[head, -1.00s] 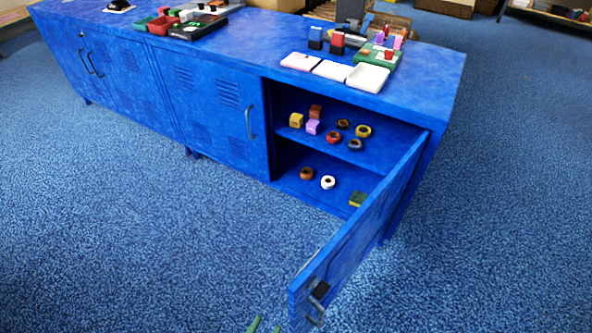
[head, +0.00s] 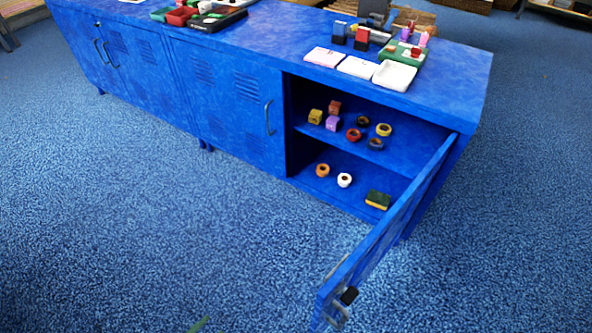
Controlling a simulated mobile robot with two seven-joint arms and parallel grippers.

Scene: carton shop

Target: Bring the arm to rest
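A green fingertip (head: 199,325), which looks like part of my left gripper, just shows at the bottom edge of the head view. The rest of that gripper is out of the picture, so I cannot tell whether it is open or shut. The fingertip is over the carpet, apart from the cabinet's open door (head: 390,236). My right gripper is not in view.
The blue cabinet (head: 228,105) has its right door swung out toward me. Its shelves hold small blocks and rings, with a green-and-yellow block (head: 378,200) below. White trays (head: 394,75) stand on top. The carpet (head: 130,220) left of the door is clear.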

